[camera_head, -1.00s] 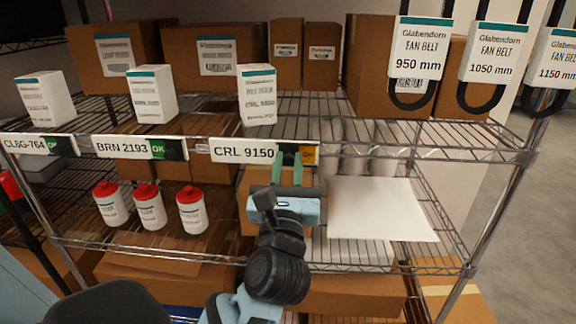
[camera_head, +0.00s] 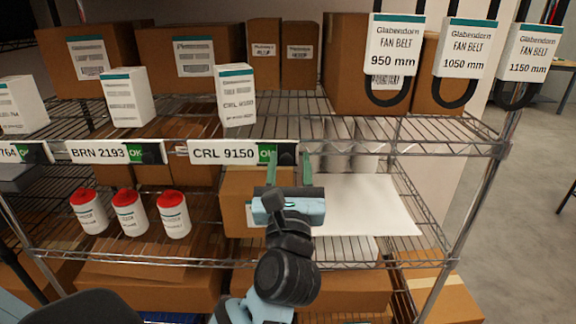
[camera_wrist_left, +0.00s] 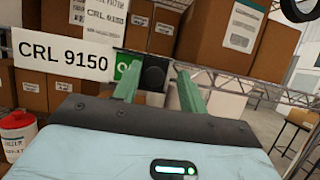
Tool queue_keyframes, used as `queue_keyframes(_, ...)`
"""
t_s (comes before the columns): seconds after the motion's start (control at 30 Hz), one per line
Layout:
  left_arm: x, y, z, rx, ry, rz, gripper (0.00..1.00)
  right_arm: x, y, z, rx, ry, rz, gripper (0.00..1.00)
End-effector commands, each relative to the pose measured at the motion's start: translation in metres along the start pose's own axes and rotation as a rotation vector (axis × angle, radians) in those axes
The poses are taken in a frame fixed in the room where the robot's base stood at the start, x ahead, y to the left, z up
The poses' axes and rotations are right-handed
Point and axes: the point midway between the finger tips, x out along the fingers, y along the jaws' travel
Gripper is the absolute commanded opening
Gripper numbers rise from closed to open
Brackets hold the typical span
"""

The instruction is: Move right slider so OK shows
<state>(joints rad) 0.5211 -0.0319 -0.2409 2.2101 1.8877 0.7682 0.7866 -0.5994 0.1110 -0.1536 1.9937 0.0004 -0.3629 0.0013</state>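The right label, CRL 9150 (camera_head: 224,152), sits on the shelf's front rail. At its right end a green OK field (camera_head: 266,152) shows, with the dark slider (camera_wrist_left: 153,76) just right of it. My left gripper (camera_head: 289,167) is in front of the slider with its green fingers pointing up at the rail. In the left wrist view the fingers (camera_wrist_left: 160,90) are apart, one on each side of the slider knob, with gaps visible. Part of the OK is hidden behind the left finger there. My right gripper is not in view.
The BRN 2193 label (camera_head: 98,152) with its OK and slider is further left. White boxes (camera_head: 236,95) stand above the labels. Fan belts (camera_head: 391,55) hang at upper right.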

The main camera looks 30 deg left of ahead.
Motion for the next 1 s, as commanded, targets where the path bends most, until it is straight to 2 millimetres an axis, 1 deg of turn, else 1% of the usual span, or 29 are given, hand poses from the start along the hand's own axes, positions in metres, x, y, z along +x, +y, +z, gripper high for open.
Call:
queue_keyframes(0.17,-0.001,0.001,0.000,0.000,0.000,0.001,0.42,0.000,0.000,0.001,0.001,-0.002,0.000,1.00)
queue_keyframes(0.27,-0.008,0.000,-0.002,0.000,0.002,0.001,0.42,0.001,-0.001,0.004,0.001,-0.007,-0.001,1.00)
queue_keyframes(0.6,-0.060,0.000,-0.004,0.001,0.006,-0.001,0.42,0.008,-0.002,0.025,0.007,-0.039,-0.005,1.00)
queue_keyframes(0.7,-0.070,-0.001,-0.003,0.001,0.004,-0.002,0.42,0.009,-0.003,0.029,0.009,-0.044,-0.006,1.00)
queue_keyframes(0.83,-0.077,0.000,-0.001,-0.001,0.002,0.000,0.42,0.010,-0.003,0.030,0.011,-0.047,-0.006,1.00)
queue_keyframes(1.0,-0.078,0.000,0.000,-0.001,0.000,0.001,0.42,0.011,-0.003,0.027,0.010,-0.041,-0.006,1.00)
